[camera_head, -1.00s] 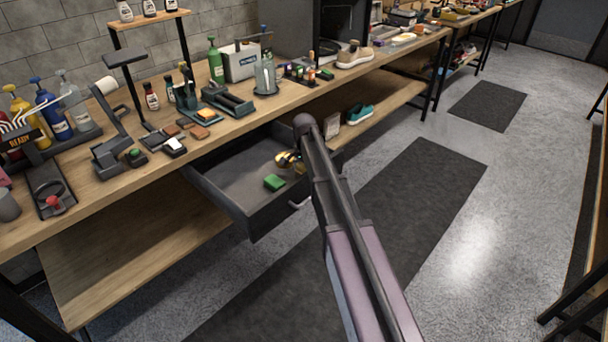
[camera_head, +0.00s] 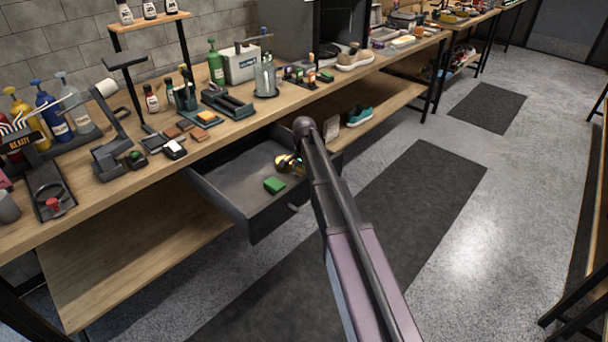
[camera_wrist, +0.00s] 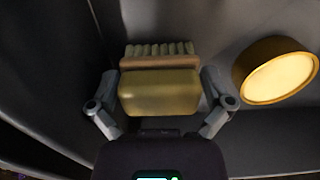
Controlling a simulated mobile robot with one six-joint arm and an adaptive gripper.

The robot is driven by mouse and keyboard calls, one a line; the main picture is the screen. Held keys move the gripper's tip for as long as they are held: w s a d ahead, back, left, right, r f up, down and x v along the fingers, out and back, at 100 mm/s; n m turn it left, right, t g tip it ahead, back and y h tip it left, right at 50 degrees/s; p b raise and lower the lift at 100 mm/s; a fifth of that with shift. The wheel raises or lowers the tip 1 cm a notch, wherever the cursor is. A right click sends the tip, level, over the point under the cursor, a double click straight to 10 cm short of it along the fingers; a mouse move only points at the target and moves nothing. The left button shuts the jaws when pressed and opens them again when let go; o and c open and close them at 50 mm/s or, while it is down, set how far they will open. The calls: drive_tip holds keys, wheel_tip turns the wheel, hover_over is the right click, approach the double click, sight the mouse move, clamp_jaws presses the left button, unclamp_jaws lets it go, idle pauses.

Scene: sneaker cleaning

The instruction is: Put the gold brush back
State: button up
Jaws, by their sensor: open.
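The gold brush (camera_wrist: 158,92) lies in the open drawer, with a gold block body, a tan band and pale bristles pointing away from my wrist. My gripper (camera_wrist: 160,80) is open, with one finger on each side of the brush in the wrist view. Whether the fingers touch it I cannot tell. In the head view my arm hides most of the brush and gripper. The dark grey drawer (camera_head: 232,183) is pulled out below the bench top.
A round gold tin (camera_wrist: 276,72) lies right of the brush, close to my right finger. The drawer walls stand close around my gripper. The wooden bench (camera_head: 105,193) above carries bottles, brushes and stands.

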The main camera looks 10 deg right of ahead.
drive_tip(key=shift+r+p, duration=6)
drive_tip(key=shift+r, duration=0.1)
drive_tip(key=s+n, duration=1)
drive_tip(key=s, duration=1.9)
drive_tip(key=shift+n, duration=0.4)
